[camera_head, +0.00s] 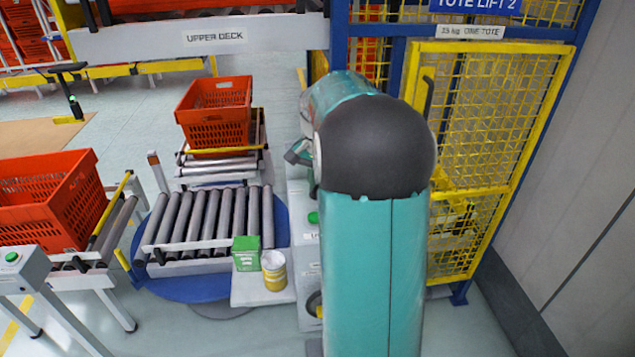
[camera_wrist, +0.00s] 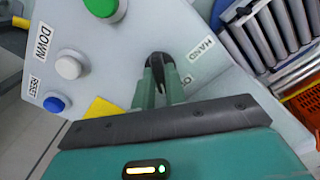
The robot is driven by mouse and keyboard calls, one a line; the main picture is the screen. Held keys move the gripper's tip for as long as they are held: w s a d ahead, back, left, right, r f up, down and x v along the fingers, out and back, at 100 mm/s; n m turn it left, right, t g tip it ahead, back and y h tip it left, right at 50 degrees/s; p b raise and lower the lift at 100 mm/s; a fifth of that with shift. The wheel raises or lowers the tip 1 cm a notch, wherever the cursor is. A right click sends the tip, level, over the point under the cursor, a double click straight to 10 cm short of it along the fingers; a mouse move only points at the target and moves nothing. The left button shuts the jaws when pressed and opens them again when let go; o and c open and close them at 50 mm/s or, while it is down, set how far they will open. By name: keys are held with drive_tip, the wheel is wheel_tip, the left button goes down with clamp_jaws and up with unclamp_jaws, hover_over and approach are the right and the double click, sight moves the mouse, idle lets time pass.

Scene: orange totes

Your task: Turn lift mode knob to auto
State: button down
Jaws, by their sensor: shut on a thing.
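In the wrist view my gripper (camera_wrist: 157,90) is shut on a black knob (camera_wrist: 157,60) on a light grey control panel (camera_wrist: 140,40). A HAND label (camera_wrist: 201,48) sits right of the knob. In the head view my teal arm covers most of the control panel (camera_head: 303,262); the knob and my fingertips are hidden there.
The panel also has a green button (camera_wrist: 105,5), a white button (camera_wrist: 68,67) by DOWN and a blue button (camera_wrist: 55,104) by RESET. A green box (camera_head: 246,253) and a yellow-and-white can (camera_head: 273,270) stand beside the panel. A yellow mesh gate (camera_head: 500,105) is at the right.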

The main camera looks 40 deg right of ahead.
drive_tip(key=shift+m, duration=1.1)
drive_tip(key=shift+d, duration=0.1)
drive_tip(key=c, duration=1.4)
unclamp_jaws()
drive_tip(key=shift+c, duration=0.2)
wheel_tip(320, 180, up, 14)
